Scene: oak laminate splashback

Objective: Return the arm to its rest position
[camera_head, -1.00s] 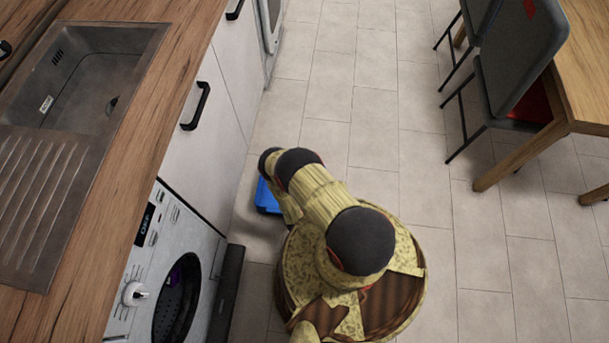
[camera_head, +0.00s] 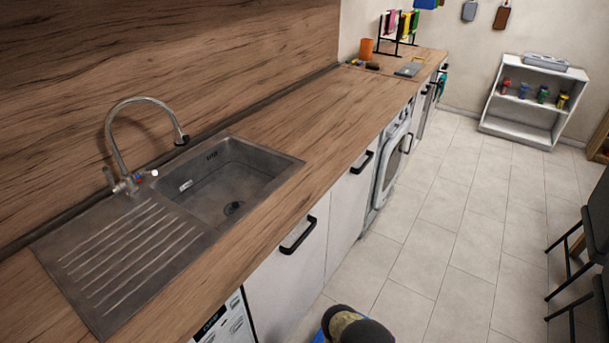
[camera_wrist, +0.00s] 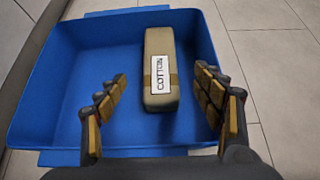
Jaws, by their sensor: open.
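My gripper (camera_wrist: 162,108) is open in the wrist view, with its two padded fingers spread apart. Below it is a blue tray (camera_wrist: 62,95) with a beige block labelled "COTTON" (camera_wrist: 158,45) lying inside. The block lies between and ahead of the fingers, and they appear clear of it. In the head view only the rounded top of my arm shows at the bottom edge, with a sliver of the blue tray (camera_head: 322,334) beside it. My gripper itself is hidden there.
A wooden counter (camera_head: 300,140) with a steel sink (camera_head: 225,185) and tap runs along the left. White cabinets with black handles stand below it. Dark chairs (camera_head: 597,225) stand at the right edge, and a white shelf (camera_head: 535,100) at the back. The tiled floor (camera_head: 440,235) between is clear.

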